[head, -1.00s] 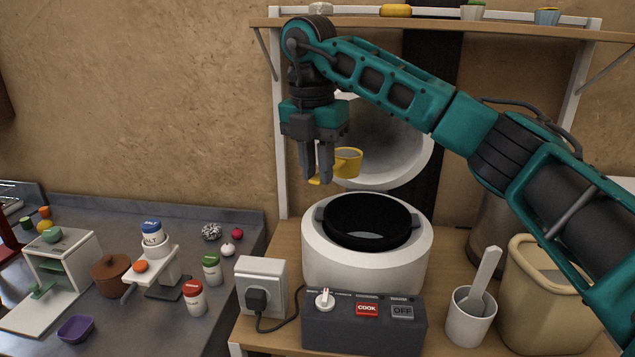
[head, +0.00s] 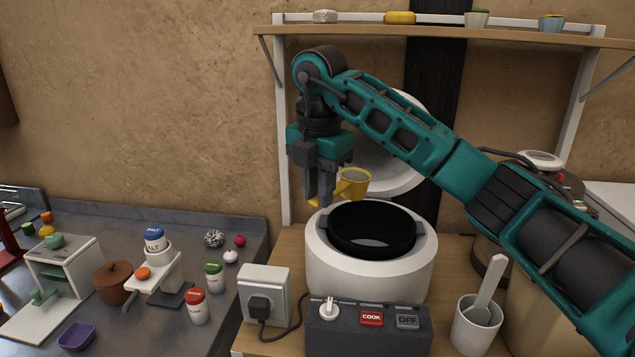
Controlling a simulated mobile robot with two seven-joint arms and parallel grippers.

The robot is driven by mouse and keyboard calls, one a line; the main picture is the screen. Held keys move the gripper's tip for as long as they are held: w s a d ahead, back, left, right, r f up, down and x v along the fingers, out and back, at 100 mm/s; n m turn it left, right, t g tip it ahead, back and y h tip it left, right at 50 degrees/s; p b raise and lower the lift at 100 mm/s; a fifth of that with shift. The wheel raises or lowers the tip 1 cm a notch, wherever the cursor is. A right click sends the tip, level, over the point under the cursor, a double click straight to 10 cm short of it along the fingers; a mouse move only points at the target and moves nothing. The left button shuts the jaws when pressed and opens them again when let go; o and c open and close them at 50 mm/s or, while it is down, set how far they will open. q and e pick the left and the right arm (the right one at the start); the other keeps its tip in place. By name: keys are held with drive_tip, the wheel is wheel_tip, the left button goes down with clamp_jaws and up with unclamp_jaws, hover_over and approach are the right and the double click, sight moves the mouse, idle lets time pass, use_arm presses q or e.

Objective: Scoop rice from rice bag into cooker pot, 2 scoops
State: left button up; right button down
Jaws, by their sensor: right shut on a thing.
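My right gripper (head: 321,190) is shut on the handle of a yellow scoop cup (head: 355,184). It holds the cup just above the back left rim of the cooker, slightly tilted; its contents cannot be made out clearly. The white rice cooker (head: 330,269) stands open with its lid (head: 404,183) raised behind. The beige rice bag (head: 524,318) is at the lower right, mostly hidden behind my right arm. My left gripper is out of view.
A control box with a COOK button (head: 371,319) stands in front of the cooker. A white holder (head: 476,329) with a paddle (head: 489,282) is to its right, a socket box (head: 264,291) to its left. A shelf (head: 455,31) runs above. Jars and small items crowd the left counter.

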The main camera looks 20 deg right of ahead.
drive_tip(key=shift+s+d+r+t+y, duration=0.1)
drive_tip(key=shift+s+t+y, duration=0.1)
drive_tip(key=shift+t+y, duration=0.3)
drive_tip(key=shift+s+d+r+t+y, duration=0.1)
drive_tip(key=shift+s+t+y, duration=0.1)
drive_tip(key=shift+t, duration=0.5)
use_arm(q)
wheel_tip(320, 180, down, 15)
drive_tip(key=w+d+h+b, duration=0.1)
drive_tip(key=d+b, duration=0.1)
drive_tip(key=b, duration=1.7)
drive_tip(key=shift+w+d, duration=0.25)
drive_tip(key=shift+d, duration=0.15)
use_arm(e)
drive_tip(key=shift+s+d+f+m+t+y, duration=0.25)
drive_tip(key=shift+s+f+t+y, duration=0.6)
drive_tip(key=shift+t, duration=1.4)
drive_tip(key=shift+s+d+f+m+t+y, duration=0.1)
drive_tip(key=shift+s+d+f+t+y, duration=0.35)
drive_tip(key=shift+t+y, duration=1.25)
drive_tip(key=shift+s+d+f+m+t+y, duration=0.15)
drive_tip(key=shift+s+d+f+t+y, duration=0.35)
drive_tip(key=shift+t, duration=2.25)
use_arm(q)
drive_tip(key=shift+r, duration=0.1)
use_arm(e)
drive_tip(key=shift+a+f, duration=0.15)
drive_tip(key=shift+f, duration=0.05)
